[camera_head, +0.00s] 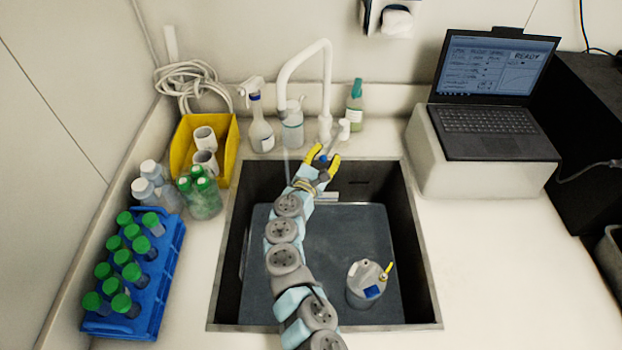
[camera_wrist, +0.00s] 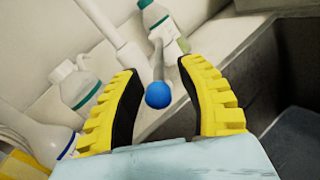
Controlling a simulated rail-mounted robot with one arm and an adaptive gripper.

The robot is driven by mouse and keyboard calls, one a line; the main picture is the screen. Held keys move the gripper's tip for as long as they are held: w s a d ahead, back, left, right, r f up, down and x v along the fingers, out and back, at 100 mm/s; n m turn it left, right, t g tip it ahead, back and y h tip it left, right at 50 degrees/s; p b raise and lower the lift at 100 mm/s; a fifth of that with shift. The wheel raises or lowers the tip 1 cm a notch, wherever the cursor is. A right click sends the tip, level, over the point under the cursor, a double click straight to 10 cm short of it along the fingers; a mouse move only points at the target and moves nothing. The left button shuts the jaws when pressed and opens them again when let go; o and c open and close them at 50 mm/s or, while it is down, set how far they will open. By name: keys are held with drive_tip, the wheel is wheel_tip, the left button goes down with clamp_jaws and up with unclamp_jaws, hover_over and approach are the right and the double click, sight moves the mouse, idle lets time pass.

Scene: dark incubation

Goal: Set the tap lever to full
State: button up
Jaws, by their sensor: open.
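The white gooseneck tap (camera_head: 325,90) stands behind the sink, its spout arching to the left. Its lever is a thin grey rod (camera_wrist: 158,62) with a blue ball (camera_wrist: 158,95) at the end. In the head view the blue ball (camera_head: 323,158) shows near the sink's back edge. My gripper (camera_head: 323,155) has yellow fingers and is open around the ball. In the wrist view my gripper (camera_wrist: 160,68) has the ball between its fingers, with a gap visible on both sides. A faint pale streak, perhaps water, shows below the spout.
The dark sink (camera_head: 408,240) holds a lidded container (camera_head: 367,290). A spray bottle (camera_head: 260,125) and a green-capped bottle (camera_head: 355,108) flank the tap. A yellow bin (camera_head: 222,130) and blue tube rack (camera_head: 160,290) stand left, a laptop (camera_head: 490,115) right.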

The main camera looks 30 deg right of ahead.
drive_tip(key=shift+s+a+f, duration=0.15)
drive_tip(key=shift+s+a, duration=0.25)
drive_tip(key=shift+a, duration=0.35)
drive_tip(key=shift+s+a, duration=0.35)
drive_tip(key=shift+s, duration=0.05)
drive_tip(key=v, duration=0.7)
drive_tip(key=shift+s+a, duration=0.25)
